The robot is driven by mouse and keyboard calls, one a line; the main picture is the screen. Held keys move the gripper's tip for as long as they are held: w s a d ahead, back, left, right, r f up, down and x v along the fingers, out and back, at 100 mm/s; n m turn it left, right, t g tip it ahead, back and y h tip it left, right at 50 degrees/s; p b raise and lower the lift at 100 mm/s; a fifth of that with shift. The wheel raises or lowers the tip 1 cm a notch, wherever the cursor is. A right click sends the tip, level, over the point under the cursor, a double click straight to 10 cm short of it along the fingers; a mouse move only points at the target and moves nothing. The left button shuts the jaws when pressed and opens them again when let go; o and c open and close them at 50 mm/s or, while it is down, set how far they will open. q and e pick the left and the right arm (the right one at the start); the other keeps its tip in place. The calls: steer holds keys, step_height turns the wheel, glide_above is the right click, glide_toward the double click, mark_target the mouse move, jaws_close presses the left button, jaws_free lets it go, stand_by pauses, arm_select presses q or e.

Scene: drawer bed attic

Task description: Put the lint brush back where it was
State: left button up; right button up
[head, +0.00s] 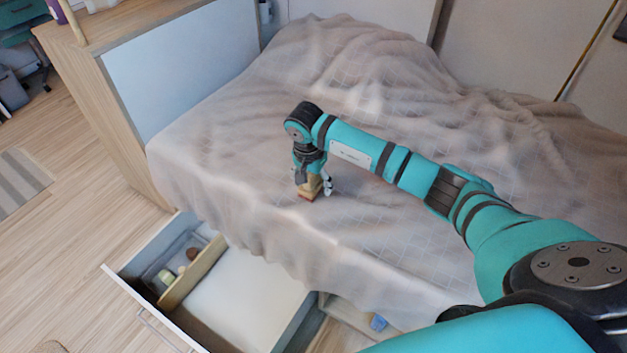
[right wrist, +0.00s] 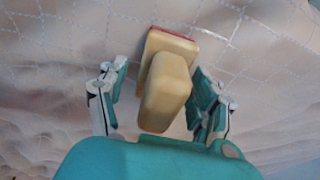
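The lint brush (head: 307,189) is a tan, wood-coloured block with a reddish edge. It is on the bed cover, below my right gripper (head: 316,178). In the right wrist view the brush (right wrist: 165,90) lies between the two fingers of the right gripper (right wrist: 160,100). The fingers are spread, with a narrow gap visible on each side of the brush. Part of the brush is hidden behind the gripper in the head view. My left gripper is not in view.
The bed (head: 230,150) has a rumpled, quilted cover. An open drawer (head: 140,290) sticks out below its side, with a wooden divider (head: 190,272) and small items in the far-left compartment. A blue item (head: 378,322) lies in an opening under the bed.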

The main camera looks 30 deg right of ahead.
steer(key=shift+r, duration=0.35)
arm_select(q)
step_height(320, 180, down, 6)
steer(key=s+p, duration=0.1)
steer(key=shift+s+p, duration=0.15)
steer(key=shift+p, duration=0.25)
arm_select(e)
steer(key=r, duration=0.3)
steer(key=a+r, duration=0.1)
steer(key=r, duration=0.3)
steer(key=s+r, duration=0.1)
steer(key=r, duration=0.3)
steer(key=shift+a+r, duration=0.2)
steer(key=shift+a, duration=0.1)
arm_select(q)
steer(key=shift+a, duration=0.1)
